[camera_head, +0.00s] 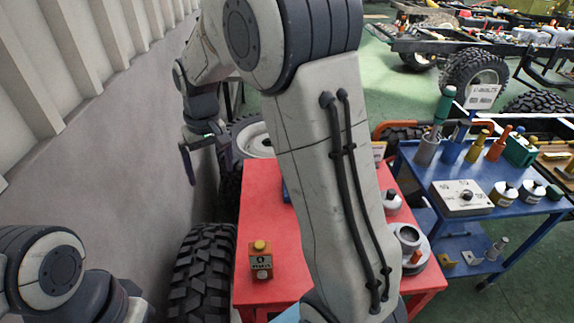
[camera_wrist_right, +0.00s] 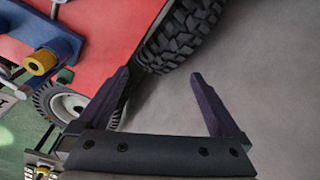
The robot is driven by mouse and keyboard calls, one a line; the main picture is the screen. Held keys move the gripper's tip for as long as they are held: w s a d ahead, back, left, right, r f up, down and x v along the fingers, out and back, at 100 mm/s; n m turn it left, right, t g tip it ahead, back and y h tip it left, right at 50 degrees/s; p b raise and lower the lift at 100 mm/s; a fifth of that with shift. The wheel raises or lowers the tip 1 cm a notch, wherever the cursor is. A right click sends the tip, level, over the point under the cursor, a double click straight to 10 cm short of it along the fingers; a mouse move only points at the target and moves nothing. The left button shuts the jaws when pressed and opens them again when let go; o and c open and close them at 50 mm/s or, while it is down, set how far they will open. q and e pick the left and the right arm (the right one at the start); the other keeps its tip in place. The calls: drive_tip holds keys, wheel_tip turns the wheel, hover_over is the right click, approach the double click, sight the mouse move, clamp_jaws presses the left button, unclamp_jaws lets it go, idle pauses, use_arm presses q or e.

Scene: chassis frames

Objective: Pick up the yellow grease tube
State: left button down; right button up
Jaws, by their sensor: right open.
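A yellow tube-shaped item (camera_head: 478,146) stands upright on the blue cart at the right in the head view, between a blue one and an orange one. It looks like the yellow grease tube, but I read no label. My right gripper (camera_head: 207,166) is open and empty, beyond the red table near the grey wall, far to the left of the tube. In the right wrist view its two dark fingers (camera_wrist_right: 160,76) are spread with nothing between them. My left arm shows at the lower left of the head view; its gripper is out of sight.
The red table (camera_head: 265,210) holds a small yellow-capped box (camera_head: 260,262) and round metal parts (camera_head: 408,240). The blue cart (camera_head: 520,215) carries several bottles and a white box (camera_head: 462,197). A black tyre (camera_head: 203,270) stands beside the table. My right arm hides the table's middle.

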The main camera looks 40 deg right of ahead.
drive_tip(key=w+d+f+m, duration=0.2)
drive_tip(key=d+f, duration=0.2)
drive_tip(key=d, duration=0.6)
drive_tip(key=w+d+f+m, duration=0.2)
drive_tip(key=w+d+f, duration=0.1)
drive_tip(key=d, duration=0.7)
drive_tip(key=w+d+f+m+h, duration=0.1)
drive_tip(key=d+f, duration=0.4)
drive_tip(key=d, duration=0.5)
drive_tip(key=shift+w+d+m+p, duration=0.25)
drive_tip(key=shift+w+m+p, duration=0.15)
drive_tip(key=shift+w+m, duration=0.3)
drive_tip(key=shift+w+f, duration=0.15)
drive_tip(key=shift+f, duration=0.25)
drive_tip(key=f+p, duration=0.1)
drive_tip(key=f, duration=0.1)
drive_tip(key=d+f+p, duration=0.1)
drive_tip(key=f, duration=0.1)
drive_tip(key=shift+w+f+p, duration=0.15)
drive_tip(key=shift+f+p, duration=0.2)
drive_tip(key=shift+f, duration=0.35)
clamp_jaws()
